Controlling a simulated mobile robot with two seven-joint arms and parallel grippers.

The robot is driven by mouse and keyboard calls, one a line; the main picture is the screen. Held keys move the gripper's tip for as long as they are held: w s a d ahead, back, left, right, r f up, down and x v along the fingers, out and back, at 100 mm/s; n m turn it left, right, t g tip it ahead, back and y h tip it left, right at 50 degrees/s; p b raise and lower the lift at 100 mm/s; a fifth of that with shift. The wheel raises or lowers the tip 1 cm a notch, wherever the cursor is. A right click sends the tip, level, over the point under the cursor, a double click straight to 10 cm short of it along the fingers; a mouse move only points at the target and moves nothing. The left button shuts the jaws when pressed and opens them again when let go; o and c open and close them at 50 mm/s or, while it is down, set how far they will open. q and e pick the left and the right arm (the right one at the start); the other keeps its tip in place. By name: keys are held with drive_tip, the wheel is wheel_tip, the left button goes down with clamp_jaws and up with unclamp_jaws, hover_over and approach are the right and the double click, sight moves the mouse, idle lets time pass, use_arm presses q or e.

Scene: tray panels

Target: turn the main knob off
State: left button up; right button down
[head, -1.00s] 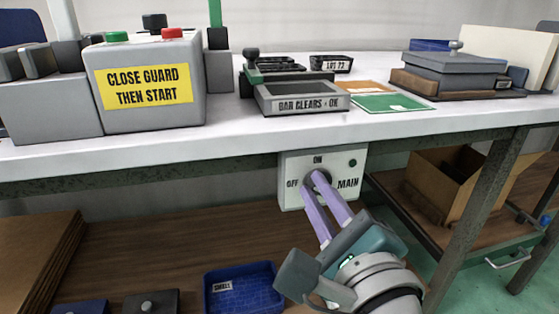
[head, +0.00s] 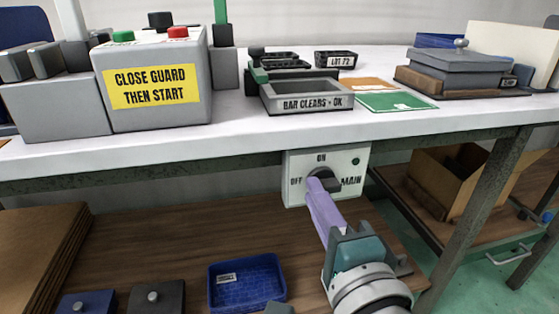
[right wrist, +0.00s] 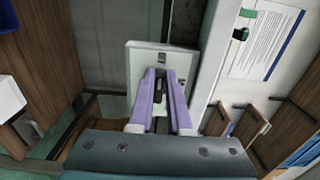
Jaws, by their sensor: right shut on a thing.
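The main switch plate (head: 297,196) is a pale panel under the bench's front edge, marked ON at top, OFF at left and MAIN at right. Its dark knob (head: 327,177) now lies roughly sideways, along the OFF–MAIN line; the fingers partly hide it. My right gripper (head: 315,188) has its purple fingers shut on the knob, one finger above the other in the head view. In the right wrist view the plate (right wrist: 148,60) is straight ahead, with the dark knob (right wrist: 158,90) between the fingers (right wrist: 162,78). My left gripper is not in view.
The bench top (head: 230,135) overhangs the plate. A grey box with a yellow sign (head: 150,87) and a grey tray (head: 305,95) stand on it. Below are a blue bin (head: 248,280) and a wooden shelf (head: 150,235). A bench leg (head: 475,215) stands to the right.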

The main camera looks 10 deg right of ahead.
idle(0.4)
drive_tip(key=c, duration=0.9)
unclamp_jaws()
drive_tip(key=shift+o, duration=0.2)
drive_tip(key=s+p, duration=0.2)
drive_tip(key=s, duration=0.8)
drive_tip(key=shift+d, duration=0.2)
